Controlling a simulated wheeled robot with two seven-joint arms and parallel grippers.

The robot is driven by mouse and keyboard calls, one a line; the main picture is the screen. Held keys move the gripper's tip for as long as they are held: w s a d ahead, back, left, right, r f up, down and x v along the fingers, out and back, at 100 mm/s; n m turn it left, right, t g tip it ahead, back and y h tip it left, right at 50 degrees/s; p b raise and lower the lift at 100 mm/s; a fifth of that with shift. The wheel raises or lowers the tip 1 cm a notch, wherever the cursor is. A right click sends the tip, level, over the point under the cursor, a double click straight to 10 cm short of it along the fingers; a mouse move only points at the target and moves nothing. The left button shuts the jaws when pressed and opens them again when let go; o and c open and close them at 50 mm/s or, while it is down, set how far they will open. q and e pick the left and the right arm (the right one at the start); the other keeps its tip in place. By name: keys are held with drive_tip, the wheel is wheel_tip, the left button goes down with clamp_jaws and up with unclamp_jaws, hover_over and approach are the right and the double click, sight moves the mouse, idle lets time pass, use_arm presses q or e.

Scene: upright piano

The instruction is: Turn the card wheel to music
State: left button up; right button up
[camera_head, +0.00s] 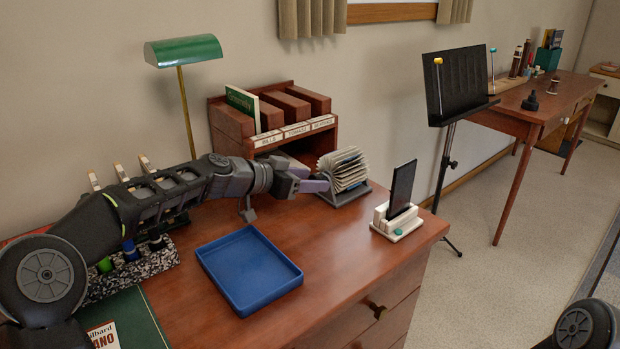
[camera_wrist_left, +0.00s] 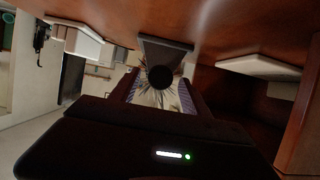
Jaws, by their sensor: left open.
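The card wheel (camera_head: 343,169), a rotary file of fanned cream cards on a grey base, stands on the desk in front of the wooden letter rack. My left gripper (camera_head: 322,184) is at the left side of the card wheel, its fingers pointing at the cards. In the left wrist view the card wheel (camera_wrist_left: 160,97) shows between the open fingers, with a dark round hub in the middle. I cannot tell whether a finger touches the cards. Any writing on the cards is too small to read. My right gripper is not in view.
A blue tray (camera_head: 249,270) lies below my left arm. A dark tablet or phone stands in a white holder (camera_head: 397,222) right of the wheel. A green lamp (camera_head: 183,51) and the letter rack (camera_head: 274,118) are behind. A black music stand (camera_head: 455,88) is beyond the desk.

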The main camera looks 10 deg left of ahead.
use_arm(q)
drive_tip(key=shift+w+d+f, duration=0.1)
drive_tip(key=shift+w, duration=0.05)
clamp_jaws()
idle(0.6)
